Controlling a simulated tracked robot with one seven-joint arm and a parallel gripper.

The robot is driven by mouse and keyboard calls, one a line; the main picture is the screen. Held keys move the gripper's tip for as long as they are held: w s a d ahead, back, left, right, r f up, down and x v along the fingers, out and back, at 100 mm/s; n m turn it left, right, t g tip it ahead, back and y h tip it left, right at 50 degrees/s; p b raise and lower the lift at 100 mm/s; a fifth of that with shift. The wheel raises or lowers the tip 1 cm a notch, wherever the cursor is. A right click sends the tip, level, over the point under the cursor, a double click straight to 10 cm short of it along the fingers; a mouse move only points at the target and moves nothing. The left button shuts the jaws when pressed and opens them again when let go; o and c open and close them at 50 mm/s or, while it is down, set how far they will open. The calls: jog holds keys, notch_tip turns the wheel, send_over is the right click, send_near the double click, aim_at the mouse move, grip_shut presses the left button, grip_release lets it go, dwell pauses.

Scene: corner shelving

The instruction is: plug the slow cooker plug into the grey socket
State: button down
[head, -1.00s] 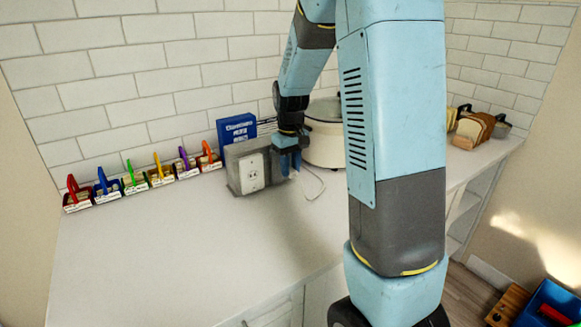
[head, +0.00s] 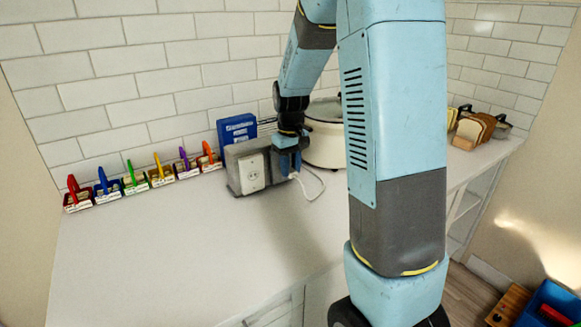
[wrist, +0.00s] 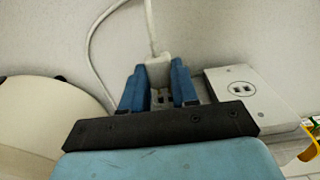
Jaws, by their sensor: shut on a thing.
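My gripper (wrist: 158,85) is shut on the white slow cooker plug (wrist: 157,71), between its blue fingers. The plug's cord rises away from it in the wrist view. In the head view my gripper (head: 287,160) is at the right end of a grey socket box, and its fingers mostly hide the plug. A pale socket plate (head: 252,172) faces forward on the box; it also shows right of the fingers in the wrist view (wrist: 250,98). Small dark slots show between the fingers below the plug; I cannot tell whether the plug touches them. The cream slow cooker (head: 325,140) stands behind right.
A blue box (head: 237,129) stands behind the socket box. Several small coloured bins (head: 135,182) line the wall at left. A bread rack (head: 472,130) is at far right. The front of the white counter (head: 170,255) is clear.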

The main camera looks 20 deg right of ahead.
jog(key=shift+w+a, duration=0.25)
jog(key=shift+w, duration=0.95)
jog(key=c, duration=0.8)
grip_release()
jog(key=shift+r, duration=0.1)
notch_tip(320, 180, up, 14)
jog(key=shift+w+f, duration=0.1)
jog(key=shift+f, duration=0.15)
